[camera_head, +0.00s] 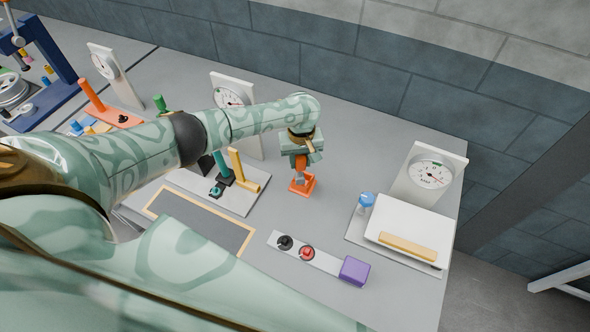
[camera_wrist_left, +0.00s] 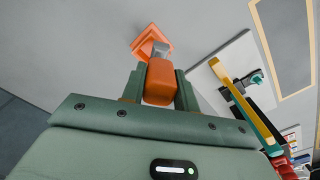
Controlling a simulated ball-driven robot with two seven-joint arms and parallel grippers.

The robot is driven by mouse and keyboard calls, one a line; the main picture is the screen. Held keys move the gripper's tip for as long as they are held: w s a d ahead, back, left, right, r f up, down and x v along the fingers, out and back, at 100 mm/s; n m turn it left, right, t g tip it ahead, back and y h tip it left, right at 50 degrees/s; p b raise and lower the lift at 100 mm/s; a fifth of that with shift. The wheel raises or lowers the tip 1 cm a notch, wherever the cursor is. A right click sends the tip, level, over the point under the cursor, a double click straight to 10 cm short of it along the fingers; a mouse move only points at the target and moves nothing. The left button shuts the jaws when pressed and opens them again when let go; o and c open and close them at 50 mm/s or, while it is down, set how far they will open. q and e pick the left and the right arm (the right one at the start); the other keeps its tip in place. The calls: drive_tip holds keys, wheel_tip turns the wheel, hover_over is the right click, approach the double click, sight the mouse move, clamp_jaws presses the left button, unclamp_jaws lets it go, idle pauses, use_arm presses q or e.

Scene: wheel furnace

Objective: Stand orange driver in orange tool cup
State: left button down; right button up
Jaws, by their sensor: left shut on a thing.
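My left gripper (camera_head: 302,152) is shut on the orange driver (camera_head: 301,164), with the driver's handle (camera_wrist_left: 160,82) between the fingers in the left wrist view. The driver points down, its short grey shaft (camera_wrist_left: 160,48) towards the orange tool cup. The cup (camera_head: 304,187) has a square orange base and stands on the bench right below the gripper; it also shows in the left wrist view (camera_wrist_left: 147,38). The driver overlaps the cup in both views. I cannot tell whether its tip is inside. My right gripper is not in view.
A plate with a yellow and green lever fixture (camera_head: 241,172) stands left of the cup. A strip with black and red knobs and a purple block (camera_head: 354,270) lies in front. A scale with a dial (camera_head: 431,174) stands right. Bench around the cup is clear.

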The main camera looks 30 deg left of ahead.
use_arm(q)
drive_tip(key=shift+w+f+b, duration=0.3)
drive_tip(key=shift+w+b, duration=0.25)
drive_tip(key=shift+w, duration=0.1)
drive_tip(key=shift+w+f+b, duration=0.25)
drive_tip(key=shift+w+b, duration=0.25)
drive_tip(key=shift+w, duration=0.1)
drive_tip(key=shift+f+b, duration=0.9)
drive_tip(key=shift+f, duration=0.8)
drive_tip(key=shift+f, duration=0.6)
drive_tip(key=shift+c, duration=2.1)
unclamp_jaws()
drive_tip(key=shift+a, duration=0.1)
drive_tip(key=shift+r, duration=0.15)
